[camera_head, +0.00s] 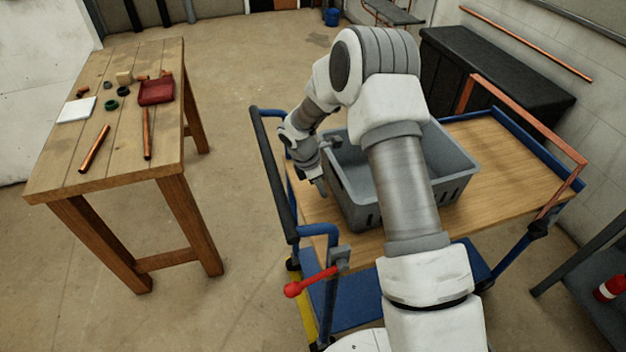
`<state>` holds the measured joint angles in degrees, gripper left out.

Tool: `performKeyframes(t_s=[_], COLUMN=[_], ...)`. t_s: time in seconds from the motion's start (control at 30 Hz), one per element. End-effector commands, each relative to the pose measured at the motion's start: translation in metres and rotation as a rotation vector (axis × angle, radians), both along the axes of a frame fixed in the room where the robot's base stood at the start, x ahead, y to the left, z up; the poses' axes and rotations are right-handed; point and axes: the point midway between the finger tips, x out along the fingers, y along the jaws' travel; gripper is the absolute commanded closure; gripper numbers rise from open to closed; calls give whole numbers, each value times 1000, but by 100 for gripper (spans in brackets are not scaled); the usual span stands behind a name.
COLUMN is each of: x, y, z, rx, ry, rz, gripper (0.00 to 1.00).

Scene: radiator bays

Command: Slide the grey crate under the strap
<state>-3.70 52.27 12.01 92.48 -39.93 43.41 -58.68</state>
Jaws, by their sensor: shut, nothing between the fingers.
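The grey crate (455,170) stands upright on the wooden deck of a blue-framed trolley, partly hidden behind my arm. It looks empty where its inside shows. An orange-brown strap (530,118) rises like a low frame over the right part of the deck. The crate is left of the strap, with bare deck between them. My gripper (323,188) is shut and empty, pointing down at the crate's left side. I cannot tell whether it touches the crate wall.
The trolley deck (505,150) is clear right of the crate. A blue rail with a dark grip (275,175) runs along the trolley's left side. A red-knobbed lever (293,289) sticks out in front. A wooden table (60,170) with small parts stands left.

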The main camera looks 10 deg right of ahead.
Motion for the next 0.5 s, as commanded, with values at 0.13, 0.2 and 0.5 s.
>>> performKeyframes(t_s=[0.13,0.2,0.5], x=[4,5,5], y=[-19,-23,-26], z=[3,2,2], rx=[1,0,0], ry=[-2,-2,-2], rz=[-3,-3,-2], gripper=[100,100,100])
